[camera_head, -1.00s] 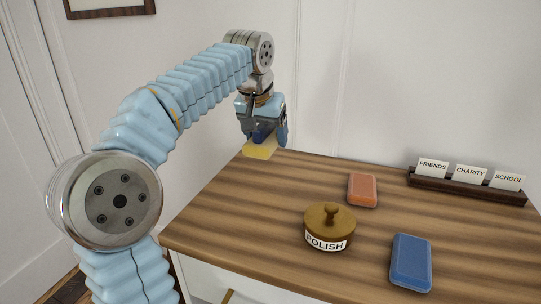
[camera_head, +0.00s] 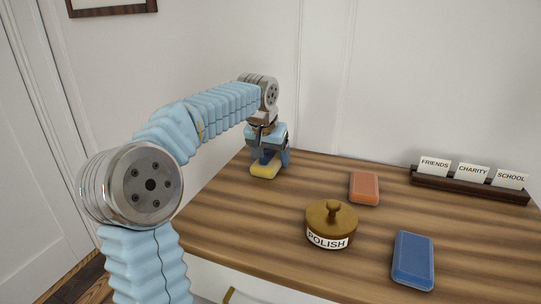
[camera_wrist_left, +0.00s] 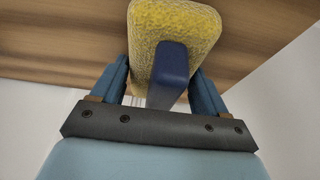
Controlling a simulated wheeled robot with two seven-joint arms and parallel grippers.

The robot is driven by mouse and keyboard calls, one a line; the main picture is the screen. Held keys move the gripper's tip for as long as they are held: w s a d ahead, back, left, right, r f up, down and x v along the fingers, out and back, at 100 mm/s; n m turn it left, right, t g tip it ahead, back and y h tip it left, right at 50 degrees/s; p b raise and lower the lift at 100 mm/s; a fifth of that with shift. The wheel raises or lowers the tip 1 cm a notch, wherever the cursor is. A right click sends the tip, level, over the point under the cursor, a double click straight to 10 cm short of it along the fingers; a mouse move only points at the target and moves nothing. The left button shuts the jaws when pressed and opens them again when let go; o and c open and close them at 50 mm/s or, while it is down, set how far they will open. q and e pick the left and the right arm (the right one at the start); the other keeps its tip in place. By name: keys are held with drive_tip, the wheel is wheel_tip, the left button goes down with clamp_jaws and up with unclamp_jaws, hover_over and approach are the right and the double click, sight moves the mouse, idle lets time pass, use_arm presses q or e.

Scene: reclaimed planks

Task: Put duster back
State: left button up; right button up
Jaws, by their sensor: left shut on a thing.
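The duster is a yellow pad (camera_head: 264,172) with a dark blue handle. My left gripper (camera_head: 268,157) is shut on the handle, at the back left of the wooden top. In the left wrist view the yellow pad (camera_wrist_left: 172,30) shows beyond the fingers, with the blue handle (camera_wrist_left: 170,70) between them. The pad is at or just above the wood; I cannot tell whether it touches. My right gripper is not in view.
A brown lidded pot labelled POLISH (camera_head: 331,225) stands mid-table. An orange block (camera_head: 364,188) lies behind it and a blue block (camera_head: 413,261) to its right. A dark rack (camera_head: 470,187) with cards FRIENDS, CHARITY and SCHOOL stands at the back right. The left of the wooden top (camera_head: 235,220) is clear.

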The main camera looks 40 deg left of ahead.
use_arm(q)
drive_tip(key=shift+f, duration=0.2)
drive_tip(key=o, duration=1)
drive_tip(key=shift+r, duration=0.25)
drive_tip(key=p+v, duration=0.1)
drive_tip(key=v, duration=1.1)
drive_tip(key=shift+p, duration=0.35)
